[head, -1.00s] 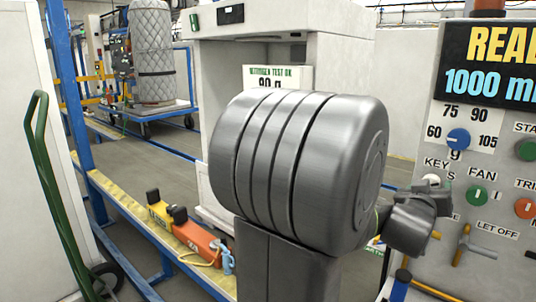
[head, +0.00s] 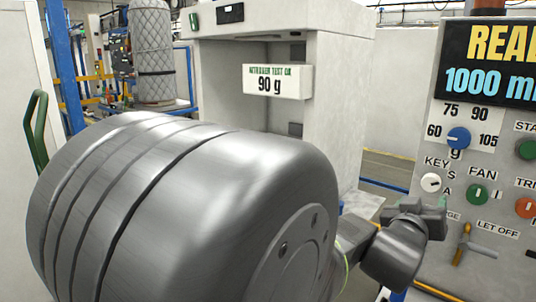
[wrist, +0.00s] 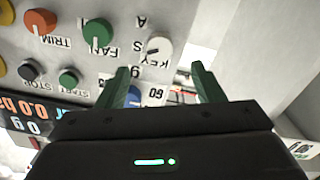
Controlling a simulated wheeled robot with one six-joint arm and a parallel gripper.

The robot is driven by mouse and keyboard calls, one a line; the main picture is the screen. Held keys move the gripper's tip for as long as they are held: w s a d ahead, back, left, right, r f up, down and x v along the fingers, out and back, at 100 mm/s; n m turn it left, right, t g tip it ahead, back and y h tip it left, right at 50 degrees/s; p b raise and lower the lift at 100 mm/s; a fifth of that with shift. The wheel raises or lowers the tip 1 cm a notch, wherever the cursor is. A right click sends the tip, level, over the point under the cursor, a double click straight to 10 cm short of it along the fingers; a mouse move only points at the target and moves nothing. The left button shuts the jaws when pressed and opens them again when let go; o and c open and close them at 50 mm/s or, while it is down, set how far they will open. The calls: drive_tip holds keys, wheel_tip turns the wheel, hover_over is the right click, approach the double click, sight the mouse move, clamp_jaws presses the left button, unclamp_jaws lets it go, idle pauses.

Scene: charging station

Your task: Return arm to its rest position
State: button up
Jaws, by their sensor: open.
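My arm's large grey links (head: 200,210) fill the lower left and middle of the head view. Its smaller wrist parts reach right, in front of the control panel (head: 510,240). My gripper (wrist: 157,75) shows in the wrist view as two green fingers spread apart with nothing between them. The panel appears upside down behind them, with the white KEY knob (wrist: 158,50) and the blue dial (wrist: 132,96) near the fingers. I cannot make out the fingers in the head view.
The panel carries a blue dial (head: 458,138), a green FAN knob (head: 477,194) and a yellow T-handle (head: 463,240). A white cabinet (head: 345,120) with a "90 g" sign (head: 278,82) stands behind the arm. A green cart handle (head: 38,135) is at far left.

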sight(429, 185)
drive_tip(key=x, duration=1)
drive_tip(key=shift+w+d+r, duration=0.1)
drive_tip(key=shift+w+d, duration=0.05)
drive_tip(key=shift+d, duration=0.05)
drive_tip(key=shift+w+d+p, duration=0.2)
drive_tip(key=shift+w+p, duration=0.05)
drive_tip(key=shift+p, duration=0.1)
drive_tip(key=shift+a+r+m+p, duration=0.15)
drive_tip(key=shift+m+p, duration=0.3)
drive_tip(key=shift+m, duration=0.45)
drive_tip(key=m+p, duration=0.3)
drive_tip(key=m, duration=0.1)
drive_tip(key=shift+m, duration=0.3)
drive_tip(key=m+p, duration=0.5)
drive_tip(key=p, duration=0.2)
drive_tip(key=shift+m, duration=0.4)
drive_tip(key=shift+s+a+f, duration=0.2)
drive_tip(key=shift+s+a, duration=0.05)
drive_tip(key=shift+a, duration=0.05)
drive_tip(key=shift+s+a+r, duration=0.1)
drive_tip(key=shift+s+a, duration=0.15)
drive_tip(key=shift+s, duration=0.1)
drive_tip(key=shift+a, duration=0.1)
